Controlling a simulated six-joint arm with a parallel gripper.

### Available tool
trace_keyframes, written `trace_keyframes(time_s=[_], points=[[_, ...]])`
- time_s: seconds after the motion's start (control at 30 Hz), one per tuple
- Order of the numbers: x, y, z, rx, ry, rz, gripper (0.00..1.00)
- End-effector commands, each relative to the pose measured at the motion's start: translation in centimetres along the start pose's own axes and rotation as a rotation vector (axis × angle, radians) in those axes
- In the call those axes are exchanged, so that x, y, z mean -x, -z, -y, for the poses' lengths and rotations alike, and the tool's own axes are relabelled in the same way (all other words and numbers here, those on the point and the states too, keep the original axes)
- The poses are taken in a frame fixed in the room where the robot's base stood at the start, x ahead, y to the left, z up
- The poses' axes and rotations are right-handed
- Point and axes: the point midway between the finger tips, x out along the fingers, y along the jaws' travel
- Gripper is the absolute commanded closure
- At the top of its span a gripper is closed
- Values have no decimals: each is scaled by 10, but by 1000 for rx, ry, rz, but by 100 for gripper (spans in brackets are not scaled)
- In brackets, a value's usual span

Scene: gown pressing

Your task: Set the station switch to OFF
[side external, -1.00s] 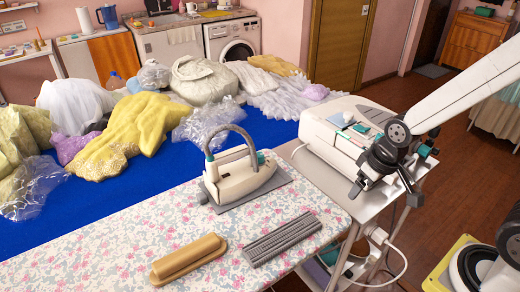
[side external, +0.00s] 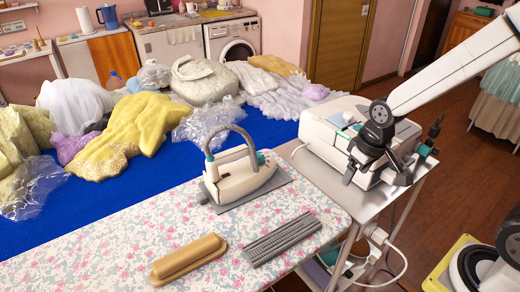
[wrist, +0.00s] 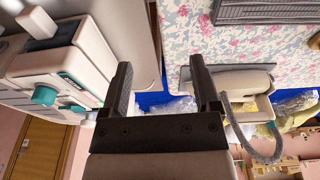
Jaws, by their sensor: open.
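The white station (side external: 326,122) sits on a metal stand beside the ironing board, and my gripper (side external: 376,180) hangs in front of its right part, hiding some of it. In the wrist view my gripper (wrist: 160,78) is open, with nothing between its two dark fingers. The station (wrist: 60,62) shows there on the left, apart from the fingers, with a teal knob (wrist: 44,95) and a teal strip on its face. I cannot tell which part is the station switch or how it is set. The iron (side external: 245,178) rests on a grey plate on the board.
The floral ironing board (side external: 120,245) carries a tan wooden block (side external: 188,260) and a grey ribbed pad (side external: 283,239). Clothes and clear plastic lie on the blue surface (side external: 100,195) behind. A white cable (side external: 400,262) loops below the stand. Open floor lies to the right.

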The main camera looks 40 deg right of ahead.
Motion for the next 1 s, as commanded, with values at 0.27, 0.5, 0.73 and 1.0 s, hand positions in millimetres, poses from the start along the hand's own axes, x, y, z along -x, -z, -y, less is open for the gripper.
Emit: trace_keyframes(time_s=[0.27, 0.5, 0.73, 1.0], points=[[4, 56, -31, 12, -17, 108, 21], [9, 97, -64, 21, -26, 208, 21], [14, 129, -99, 23, -26, 304, 21], [20, 155, -143, 16, -17, 418, 21]])
